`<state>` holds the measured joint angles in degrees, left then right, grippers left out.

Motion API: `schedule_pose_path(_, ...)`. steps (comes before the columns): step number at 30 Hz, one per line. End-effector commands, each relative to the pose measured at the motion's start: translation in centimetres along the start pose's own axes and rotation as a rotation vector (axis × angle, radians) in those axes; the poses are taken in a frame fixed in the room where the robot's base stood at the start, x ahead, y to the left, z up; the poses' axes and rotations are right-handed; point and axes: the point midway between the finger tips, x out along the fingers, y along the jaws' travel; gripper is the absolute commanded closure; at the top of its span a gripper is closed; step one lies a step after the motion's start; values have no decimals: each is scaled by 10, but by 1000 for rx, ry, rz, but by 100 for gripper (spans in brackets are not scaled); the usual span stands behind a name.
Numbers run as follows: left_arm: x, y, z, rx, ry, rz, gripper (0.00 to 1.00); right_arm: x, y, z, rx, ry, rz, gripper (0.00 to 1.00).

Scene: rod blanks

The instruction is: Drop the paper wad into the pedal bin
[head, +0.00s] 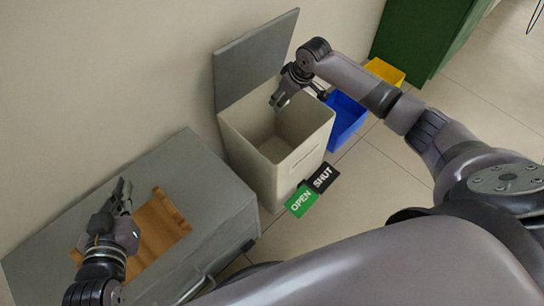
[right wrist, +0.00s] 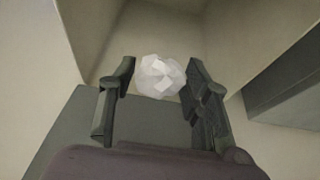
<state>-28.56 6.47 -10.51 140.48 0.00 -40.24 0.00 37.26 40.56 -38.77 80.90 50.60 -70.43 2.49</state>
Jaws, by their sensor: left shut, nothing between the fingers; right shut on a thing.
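The pedal bin (head: 299,172) is a beige open box against the wall, with its grey lid (head: 256,60) raised at the back. My right gripper (head: 278,103) is over the bin's opening, pointing down, shut on the paper wad. The white crumpled paper wad (right wrist: 160,75) shows between the fingertips of the right gripper (right wrist: 160,82) in the right wrist view, with the bin's inside behind it. In the head view I cannot make the wad out. My left gripper (head: 122,187) is shut and empty over the grey cabinet.
A green OPEN pedal (head: 301,201) and a black SHUT pedal (head: 323,178) lie at the bin's foot. A wooden tray (head: 158,228) sits on the grey cabinet (head: 185,160) at left. Blue (head: 345,118) and yellow (head: 386,72) bins and a green cabinet (head: 420,35) stand beyond.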

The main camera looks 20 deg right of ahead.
Motion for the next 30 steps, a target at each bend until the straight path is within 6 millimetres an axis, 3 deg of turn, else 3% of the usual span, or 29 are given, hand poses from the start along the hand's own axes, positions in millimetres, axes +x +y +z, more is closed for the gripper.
schedule_pose_path(12,1,1,-7,0,34,2,100,1,0,0,0,0,0,67)
schedule_pose_path(13,1,1,-7,0,34,2,100,1,0,0,0,0,0,55)
schedule_pose_path(23,1,1,-6,0,33,2,100,1,0,0,0,0,0,33)
schedule_pose_path(30,1,1,-6,0,33,2,100,1,0,0,0,0,0,32)
